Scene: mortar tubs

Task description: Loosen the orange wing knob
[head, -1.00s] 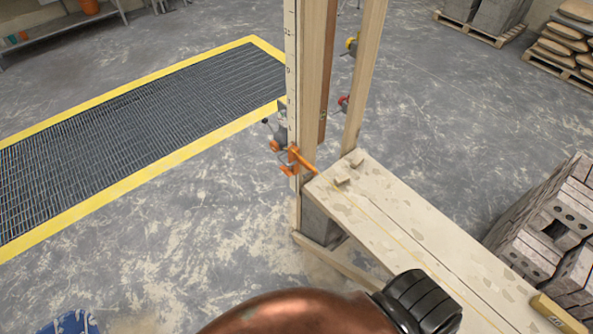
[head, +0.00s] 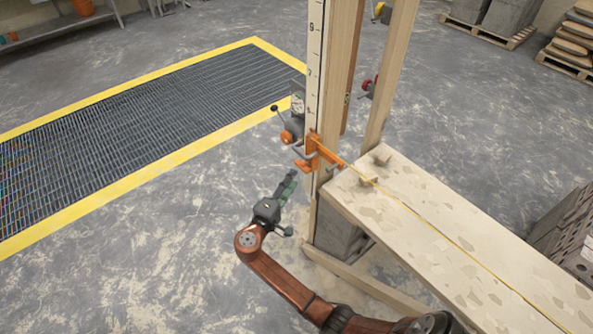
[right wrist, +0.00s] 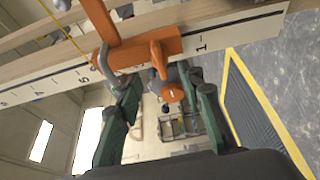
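The orange wing knob (head: 305,164) sits on an orange clamp (head: 314,147) fixed to the upright scale board. In the right wrist view the wing knob (right wrist: 158,58) stands out from the clamp, ahead of my fingers. My right gripper (head: 290,206) is below and left of it in the head view, apart from it. The gripper's green fingers (right wrist: 163,86) are spread and empty in the right wrist view. A grey fitting with a gauge, a lever and a rounder orange part (head: 287,137) sits beside the clamp. My left gripper is not in view.
A yellow string line (head: 440,233) runs from the clamp over the plank bench (head: 400,200). Wooden posts rise behind the scale board (head: 315,60). A yellow-edged floor grate (head: 150,135) lies left. Open floor surrounds my right gripper's left side.

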